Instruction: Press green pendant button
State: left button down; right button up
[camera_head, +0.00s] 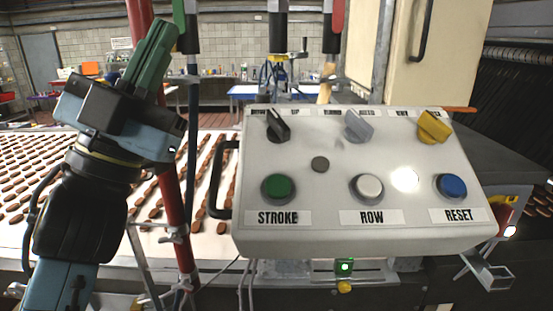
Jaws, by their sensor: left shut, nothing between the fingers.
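The pendant (330,225) is a pale grey control box with a tilted face in the middle of the head view. The green button (278,186) sits at its lower left, in a dark ring above a label reading STROKE. My left gripper (162,32) is up and to the left of the pendant, with its green fingers shut and empty, pointing up. It is apart from the green button, and nothing covers the button. My right gripper is not in view.
A white ROW button (369,187), a blue RESET button (451,186) and a lit white lamp (404,179) share the panel. Several knobs, including a yellow one (434,127), line its top. A red post (172,190) stands between my left arm and the pendant; biscuits cover the conveyor behind.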

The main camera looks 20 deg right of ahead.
pick_arm(q)
jog(key=s+d+r+m+g+h, duration=0.1)
jog(key=s+d+r+m+g, duration=0.3)
jog(key=m+g, duration=0.65)
jog(key=s+d+r+m+g+h, duration=0.1)
jog(key=s+d+r+m+g, duration=0.15)
jog(key=s+m+g, duration=0.75)
jog(key=s+d+f+m+g+y, duration=0.5)
jog(key=s+d+y, duration=0.3)
jog(key=y, duration=0.5)
jog(key=w+f+t+y, duration=0.35)
jog(key=t+y, duration=0.25)
jog(key=t, duration=0.2)
jog(key=w+a+r+n+t+y, duration=0.3)
jog(key=w+a+n+t+y, duration=0.1)
jog(key=a+t+y, duration=0.1)
jog(key=shift+a+r+t, duration=0.15)
jog(key=shift+a+t, duration=0.75)
jog(key=shift+t, duration=0.25)
